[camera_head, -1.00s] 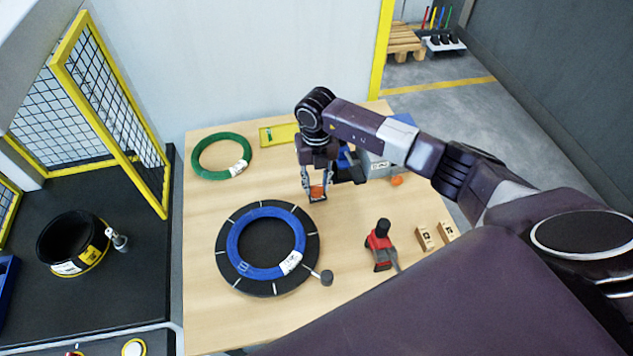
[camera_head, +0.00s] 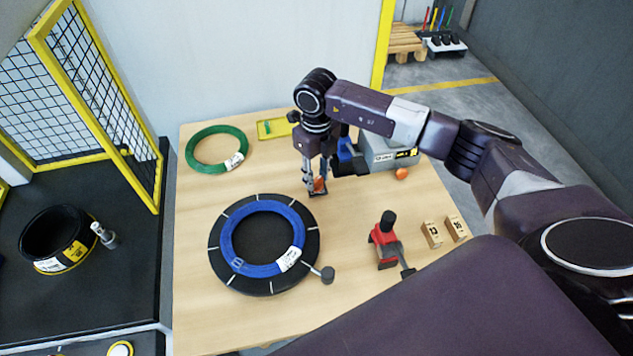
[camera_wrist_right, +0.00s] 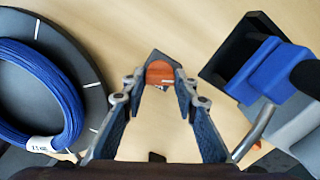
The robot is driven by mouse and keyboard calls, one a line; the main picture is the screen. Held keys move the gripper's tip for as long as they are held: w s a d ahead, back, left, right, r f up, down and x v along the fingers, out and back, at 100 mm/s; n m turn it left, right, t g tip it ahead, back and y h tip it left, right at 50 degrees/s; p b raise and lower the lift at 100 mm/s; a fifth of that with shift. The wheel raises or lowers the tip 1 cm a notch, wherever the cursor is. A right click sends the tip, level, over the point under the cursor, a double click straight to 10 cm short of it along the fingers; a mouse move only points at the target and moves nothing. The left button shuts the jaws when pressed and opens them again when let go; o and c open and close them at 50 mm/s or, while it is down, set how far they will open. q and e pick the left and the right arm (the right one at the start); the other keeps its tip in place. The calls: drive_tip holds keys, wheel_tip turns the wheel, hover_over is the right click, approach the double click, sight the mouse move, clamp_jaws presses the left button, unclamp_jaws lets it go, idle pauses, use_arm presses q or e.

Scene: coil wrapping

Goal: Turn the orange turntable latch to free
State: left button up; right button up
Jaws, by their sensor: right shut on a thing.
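The orange turntable latch (camera_head: 319,184) sits on a small dark base on the table, just off the upper right rim of the black turntable (camera_head: 222,267). My right gripper (camera_head: 317,187) reaches down over the latch and is shut on it. In the right wrist view the latch (camera_wrist_right: 159,72) shows between the fingertips of the gripper (camera_wrist_right: 158,84). A blue coil (camera_head: 231,246) with a white label lies on the turntable. My left gripper is not in view.
A green coil (camera_head: 194,151) lies at the back left. A grey and blue machine (camera_head: 378,155) stands close right of my gripper. A red tool (camera_head: 384,241) and two small labelled blocks (camera_head: 432,234) lie at the right. A yellow mesh guard (camera_head: 95,109) stands left.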

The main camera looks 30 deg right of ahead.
sight(317, 179)
drive_tip(key=n+b, duration=0.7)
drive_tip(key=shift+w+f, duration=0.1)
drive_tip(key=shift+f, duration=0.05)
drive_tip(key=n+b, duration=0.2)
drive_tip(key=n, duration=0.1)
drive_tip(key=shift+b, duration=0.35)
drive_tip(key=shift+r+n+b, duration=0.2)
drive_tip(key=shift+n+b, duration=0.4)
drive_tip(key=shift+n, duration=0.5)
drive_tip(key=o, duration=1.2)
drive_tip(key=shift+c, duration=0.2)
wheel_tip(317, 179, up, 12)
